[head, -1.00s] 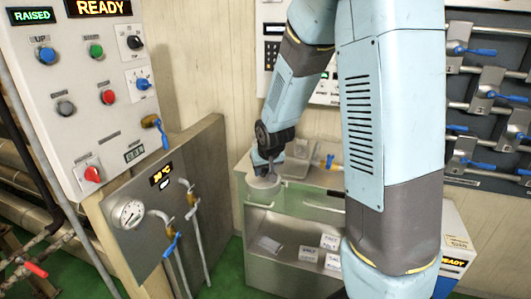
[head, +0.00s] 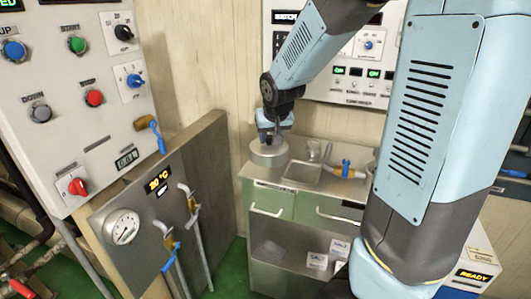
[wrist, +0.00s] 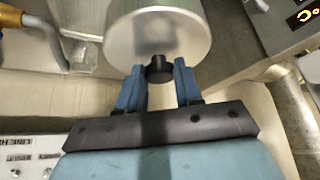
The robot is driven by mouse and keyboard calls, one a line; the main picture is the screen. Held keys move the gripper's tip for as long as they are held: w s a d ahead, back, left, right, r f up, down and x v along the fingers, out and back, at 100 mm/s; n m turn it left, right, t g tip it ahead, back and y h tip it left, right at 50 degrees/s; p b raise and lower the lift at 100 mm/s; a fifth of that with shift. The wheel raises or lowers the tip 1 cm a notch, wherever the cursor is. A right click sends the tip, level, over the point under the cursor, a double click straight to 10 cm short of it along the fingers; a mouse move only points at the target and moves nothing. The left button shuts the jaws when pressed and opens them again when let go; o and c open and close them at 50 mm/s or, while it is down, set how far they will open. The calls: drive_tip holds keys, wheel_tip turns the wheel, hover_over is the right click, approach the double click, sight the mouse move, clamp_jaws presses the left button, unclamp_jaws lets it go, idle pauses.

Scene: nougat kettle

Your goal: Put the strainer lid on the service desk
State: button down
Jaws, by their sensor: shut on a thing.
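The strainer lid (head: 268,153) is a round, grey metal disc with a short rim, at the left end of the service desk top (head: 245,172) in the head view. In the wrist view, the lid (wrist: 158,28) fills the top middle, and its black knob (wrist: 158,69) sits between the blue fingers. My gripper (wrist: 157,72) is shut on this knob; it also shows in the head view (head: 272,136), directly above the lid. I cannot tell whether the lid's underside touches the desk top or hangs just above it.
A shallow metal tray (head: 302,174), a small clear cup (head: 313,151) and a brass valve with a blue handle (head: 346,170) are on the desk to the lid's right. A gauge panel (head: 160,215) stands close on the left. Boxes marked salt (head: 340,247) sit on the lower shelf.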

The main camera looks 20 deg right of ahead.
drive_tip(key=w, duration=0.1)
drive_tip(key=w+f, duration=0.1)
drive_tip(key=w, duration=0.1)
drive_tip(key=w+d+f, duration=0.1)
drive_tip(key=w, duration=0.1)
drive_tip(key=shift+w+f, duration=0.1)
drive_tip(key=shift+d+x, duration=0.15)
drive_tip(key=shift+x, duration=2.45)
drive_tip(key=shift+d+x, duration=0.1)
drive_tip(key=shift+x, duration=2.5)
drive_tip(key=shift+f, duration=0.15)
drive_tip(key=c, duration=0.8)
unclamp_jaws()
drive_tip(key=shift+o, duration=0.2)
